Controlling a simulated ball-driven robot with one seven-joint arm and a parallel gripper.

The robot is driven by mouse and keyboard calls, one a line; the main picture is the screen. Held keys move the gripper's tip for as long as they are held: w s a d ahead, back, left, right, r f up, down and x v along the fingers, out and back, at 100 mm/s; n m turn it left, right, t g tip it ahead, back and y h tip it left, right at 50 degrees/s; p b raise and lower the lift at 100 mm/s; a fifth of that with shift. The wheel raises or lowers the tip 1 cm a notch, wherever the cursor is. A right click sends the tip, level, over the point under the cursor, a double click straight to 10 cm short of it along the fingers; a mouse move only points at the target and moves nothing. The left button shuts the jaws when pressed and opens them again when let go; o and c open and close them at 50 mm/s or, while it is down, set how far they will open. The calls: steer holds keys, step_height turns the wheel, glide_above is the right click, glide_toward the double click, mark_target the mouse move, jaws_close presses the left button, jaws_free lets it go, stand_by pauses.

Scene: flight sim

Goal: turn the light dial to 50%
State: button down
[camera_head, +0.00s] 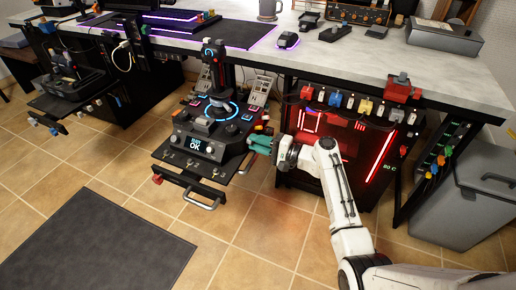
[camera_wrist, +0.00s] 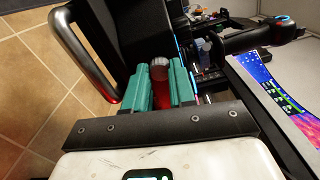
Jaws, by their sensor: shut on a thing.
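The flight sim console (camera_head: 205,135) stands on a pull-out shelf below the desk, with a joystick, glowing blue rings and a small screen (camera_head: 195,146) that reads "OK". My gripper (camera_head: 262,145) is at the right side of this console, its teal fingers pointing left at the edge. In the wrist view my gripper (camera_wrist: 161,88) has its two teal fingers closed on either side of a red, round-ended knob (camera_wrist: 159,74). In the head view the fingers hide the knob.
A metal handle (camera_head: 201,203) sticks out from the shelf front; a handle (camera_wrist: 92,60) also shows in the wrist view. A red-lit computer case (camera_head: 345,150) stands right, behind my arm. A grey bin (camera_head: 470,200) is far right. A dark mat (camera_head: 95,245) lies on the open tiled floor.

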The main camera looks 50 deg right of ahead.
steer(key=shift+f+n+b, duration=0.2)
steer(key=shift+n+b, duration=1.45)
steer(key=shift+n, duration=0.55)
steer(key=c, duration=0.9)
jaws_free()
steer(key=shift+r, duration=0.15)
steer(key=shift+c, duration=0.2)
steer(key=p+v, duration=0.2)
steer(key=v, duration=0.8)
steer(key=shift+s+p, duration=0.35)
steer(key=shift+s, duration=0.05)
steer(key=shift+d, duration=0.15)
